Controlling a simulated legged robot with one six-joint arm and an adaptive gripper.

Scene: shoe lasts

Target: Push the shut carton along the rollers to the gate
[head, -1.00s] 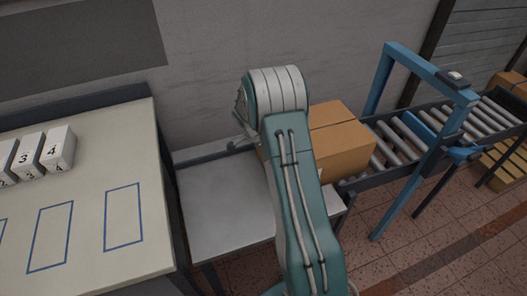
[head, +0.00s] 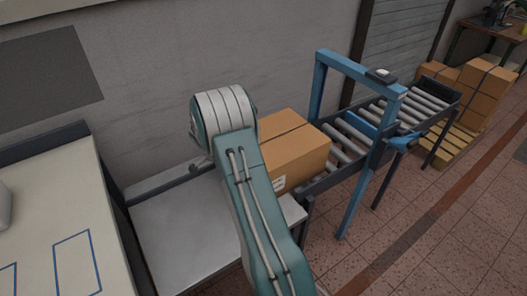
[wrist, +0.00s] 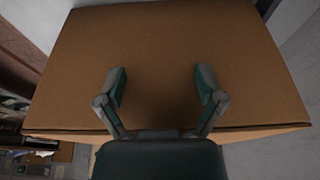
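The brown carton (head: 300,150) is shut, with a dark seam across its top and a small white label low on its near side. It sits at the left end of the rollers (head: 345,148), next to the grey metal table. The blue gate frame (head: 362,68) stands over the rollers to the carton's right. In the wrist view, my gripper (wrist: 162,82) is open and empty, with its two fingers apart in front of the carton's broad brown face (wrist: 170,40). I cannot tell if they touch it. In the head view my arm hides the gripper and the carton's left part.
The grey metal table (head: 180,235) has a bare top. A pale table (head: 45,200) with blue outlines stands at the left. Beyond the gate, bare rollers (head: 425,97) lead towards stacked cartons (head: 485,92) on a pallet. A wall runs behind.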

